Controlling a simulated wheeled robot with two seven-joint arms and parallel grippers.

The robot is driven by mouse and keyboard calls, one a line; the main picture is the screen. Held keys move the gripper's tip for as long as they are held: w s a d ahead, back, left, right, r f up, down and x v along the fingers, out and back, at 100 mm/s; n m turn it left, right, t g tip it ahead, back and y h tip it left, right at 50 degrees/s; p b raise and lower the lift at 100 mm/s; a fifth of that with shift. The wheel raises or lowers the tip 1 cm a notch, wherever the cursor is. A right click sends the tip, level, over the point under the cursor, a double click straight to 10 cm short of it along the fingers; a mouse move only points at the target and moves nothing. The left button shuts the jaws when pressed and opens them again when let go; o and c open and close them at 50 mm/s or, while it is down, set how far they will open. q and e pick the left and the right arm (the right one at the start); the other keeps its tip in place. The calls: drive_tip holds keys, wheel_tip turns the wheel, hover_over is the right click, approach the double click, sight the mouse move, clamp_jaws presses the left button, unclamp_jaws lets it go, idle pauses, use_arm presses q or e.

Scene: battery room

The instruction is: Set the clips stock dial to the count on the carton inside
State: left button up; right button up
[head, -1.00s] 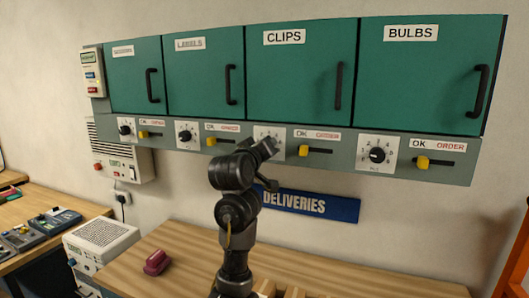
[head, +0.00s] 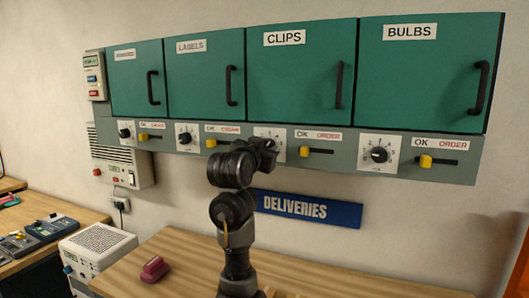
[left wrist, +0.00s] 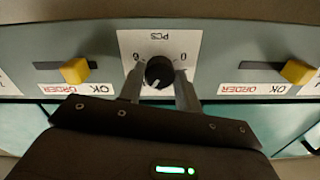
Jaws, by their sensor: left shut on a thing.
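The clips cupboard (head: 300,75) is shut, a green door with a black handle. Its dial plate (head: 268,131) is at the lower left of the door; my gripper hides the knob in the head view. In the left wrist view, upside down, the black dial knob (left wrist: 159,72) sits on a white plate marked PCS (left wrist: 128,45), its white mark pointing to the lower left. My left gripper (left wrist: 159,82) is shut on the knob, one finger at each side. It also shows in the head view (head: 268,150). The carton is not in view. My right gripper is not in view.
The clips slider (head: 304,152) is right of the dial, at its OK end. The labels slider (head: 211,143) is to the left. A blue DELIVERIES sign (head: 305,209) hangs below. A red object (head: 154,269) lies on the wooden bench (head: 195,255).

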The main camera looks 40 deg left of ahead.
use_arm(q)
drive_tip(key=shift+f+m, duration=0.2)
drive_tip(key=shift+m, duration=0.4)
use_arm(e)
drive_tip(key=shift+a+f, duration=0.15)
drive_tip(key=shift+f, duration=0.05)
use_arm(q)
drive_tip(key=o, duration=1)
drive_tip(key=shift+r, duration=0.1)
drive_tip(key=shift+c, duration=0.2)
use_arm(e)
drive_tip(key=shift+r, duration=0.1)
